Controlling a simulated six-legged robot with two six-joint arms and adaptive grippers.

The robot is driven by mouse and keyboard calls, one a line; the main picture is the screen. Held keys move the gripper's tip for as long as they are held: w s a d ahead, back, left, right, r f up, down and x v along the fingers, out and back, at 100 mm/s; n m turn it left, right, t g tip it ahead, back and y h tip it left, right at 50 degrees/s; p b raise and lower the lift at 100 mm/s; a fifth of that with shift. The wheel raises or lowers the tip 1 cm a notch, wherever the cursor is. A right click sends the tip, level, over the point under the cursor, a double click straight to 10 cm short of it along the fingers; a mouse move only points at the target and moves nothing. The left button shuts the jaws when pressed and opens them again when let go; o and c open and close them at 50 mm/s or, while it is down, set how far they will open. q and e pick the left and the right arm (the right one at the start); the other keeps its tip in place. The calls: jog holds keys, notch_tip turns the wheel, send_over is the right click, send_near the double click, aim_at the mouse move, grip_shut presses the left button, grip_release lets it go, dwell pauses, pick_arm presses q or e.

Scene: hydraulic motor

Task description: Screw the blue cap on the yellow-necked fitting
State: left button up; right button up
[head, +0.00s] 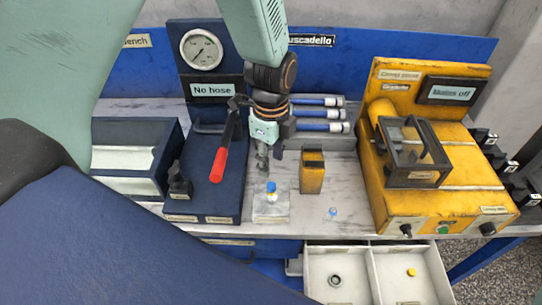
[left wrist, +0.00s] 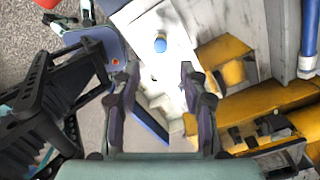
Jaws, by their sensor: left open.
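The blue cap (head: 271,186) is at the top of a small fitting that stands upright on a pale block (head: 270,212) at the front of the bench. A little yellow shows just under the cap; how far the cap is seated I cannot tell. My left gripper (head: 262,165) points down just above the cap, apart from it. In the left wrist view the gripper (left wrist: 159,72) is open and empty, with the blue cap (left wrist: 160,45) beyond and between its fingertips. My right gripper is not in view.
A yellow block (head: 312,172) stands right of the fitting, and a small clear-blue piece (head: 332,213) lies nearby. A red-handled lever (head: 219,165) is on the left. A yellow machine (head: 440,195) fills the right. An open drawer (head: 372,285) at the front holds a ring and a yellow piece.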

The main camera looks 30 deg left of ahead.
aim_at(272, 185)
pick_arm(q)
notch_tip(272, 185, down, 5)
jog(key=b, duration=0.4)
jog(key=shift+f+b, duration=0.15)
jog(key=shift+b, duration=0.2)
jog(key=shift+f+b, duration=0.5)
jog(key=shift+f, duration=1.1)
jog(key=shift+p, duration=0.4)
grip_shut()
